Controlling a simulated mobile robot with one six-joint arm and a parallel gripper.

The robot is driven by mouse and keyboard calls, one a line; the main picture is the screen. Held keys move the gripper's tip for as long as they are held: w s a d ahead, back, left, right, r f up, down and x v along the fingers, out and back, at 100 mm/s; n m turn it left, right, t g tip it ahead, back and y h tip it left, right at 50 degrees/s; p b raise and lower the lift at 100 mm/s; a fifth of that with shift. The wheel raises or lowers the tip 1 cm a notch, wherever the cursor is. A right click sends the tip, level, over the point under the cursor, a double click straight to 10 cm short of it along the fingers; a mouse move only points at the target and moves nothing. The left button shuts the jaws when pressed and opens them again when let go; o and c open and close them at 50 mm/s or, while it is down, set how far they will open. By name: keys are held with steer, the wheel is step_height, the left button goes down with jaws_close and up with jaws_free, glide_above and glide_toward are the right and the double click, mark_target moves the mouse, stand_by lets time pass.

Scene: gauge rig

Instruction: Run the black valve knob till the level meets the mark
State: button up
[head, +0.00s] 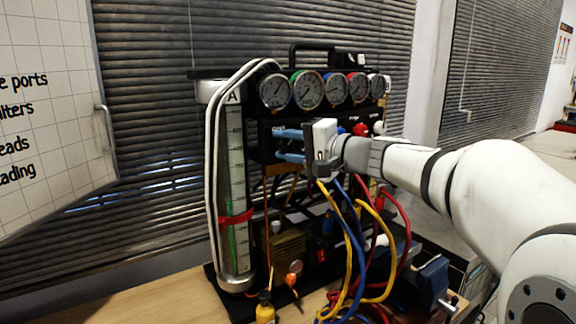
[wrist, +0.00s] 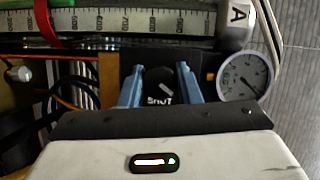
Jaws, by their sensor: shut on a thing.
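The black valve knob (wrist: 160,86) sits between the two blue fingers of my gripper (wrist: 160,88) in the wrist view, and the gripper is shut on it. White lettering and a pale pointer line show on the knob's face. In the head view my gripper (head: 289,146) reaches the rig's front panel from the right and hides the knob. The level tube (head: 235,160), labelled A, stands upright at the rig's left with a printed scale. A red band (head: 237,217) circles it low down as the mark. Green liquid (head: 231,246) shows below the band; its exact top is hard to tell.
A row of several round dials (head: 308,90) tops the rig. Blue, yellow and red hoses (head: 352,245) hang below my wrist. A blue vise (head: 428,285) stands at the lower right of the bench.

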steer(key=m+b, duration=0.1)
steer(key=b, duration=0.1)
steer(key=m+t+y+b, duration=0.1)
steer(key=m, duration=0.1)
steer(key=m+b, duration=0.2)
steer(key=shift+f+y+b, duration=0.3)
steer(key=shift+f+b, duration=0.05)
steer(key=m+b, duration=0.1)
steer(key=m, duration=0.1)
steer(key=m+t+b, duration=0.1)
steer(key=m, duration=0.1)
steer(key=m+t+b, duration=0.1)
steer(key=shift+r+m+b, duration=0.25)
steer(key=shift+m+b, duration=0.1)
steer(key=shift+m, duration=0.05)
steer(key=shift+m+t, duration=0.3)
steer(key=shift+t, duration=0.1)
steer(key=o, duration=1)
steer(key=shift+r, duration=0.1)
steer(key=shift+c, duration=0.2)
steer(key=v, duration=0.8)
steer(key=shift+w, duration=0.15)
